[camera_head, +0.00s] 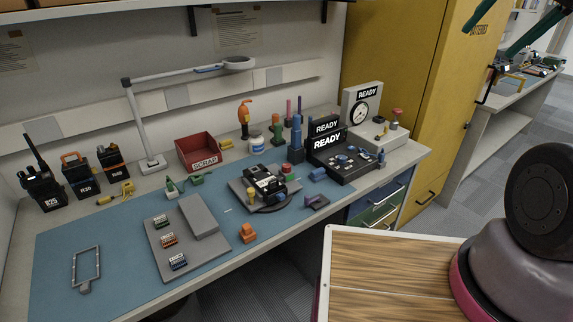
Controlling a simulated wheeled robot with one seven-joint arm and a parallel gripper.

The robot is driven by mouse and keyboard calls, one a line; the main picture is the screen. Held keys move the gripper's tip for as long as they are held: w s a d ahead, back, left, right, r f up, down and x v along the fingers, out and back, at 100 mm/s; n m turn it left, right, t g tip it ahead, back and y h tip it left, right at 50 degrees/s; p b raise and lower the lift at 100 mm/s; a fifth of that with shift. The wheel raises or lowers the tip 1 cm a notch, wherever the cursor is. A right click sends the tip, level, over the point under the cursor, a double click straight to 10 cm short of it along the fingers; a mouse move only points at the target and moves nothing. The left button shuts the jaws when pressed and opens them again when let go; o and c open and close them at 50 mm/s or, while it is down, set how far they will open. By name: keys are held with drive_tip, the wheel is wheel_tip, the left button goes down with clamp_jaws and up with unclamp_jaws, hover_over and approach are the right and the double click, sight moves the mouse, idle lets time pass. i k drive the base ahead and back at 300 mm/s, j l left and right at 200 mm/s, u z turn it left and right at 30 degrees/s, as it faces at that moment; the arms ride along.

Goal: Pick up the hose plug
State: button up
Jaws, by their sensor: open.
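I cannot tell for sure which small part is the hose plug. A gauge box (362,105) with a READY sign stands at the back right of the bench, and small fittings and a red knob (397,112) are on its grey base. Small loose parts lie on the blue mat: an orange part (248,234), a purple part (316,202) and a blue part (318,174). My gripper is out of view; only links of my arm show at the lower right.
A radio (267,184) lies on a grey stand mid-bench. A grey tray (170,245), a red SCRAP bin (198,152), a lamp (148,125) and several radios stand around. A black READY console (343,158) is at right. A wooden top (385,275) is in front.

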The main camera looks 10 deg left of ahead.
sight(381, 156)
drive_tip(key=i+l+u, duration=0.2)
drive_tip(key=u, duration=0.2)
drive_tip(key=i+l+u, duration=0.1)
drive_tip(key=l+u, duration=0.35)
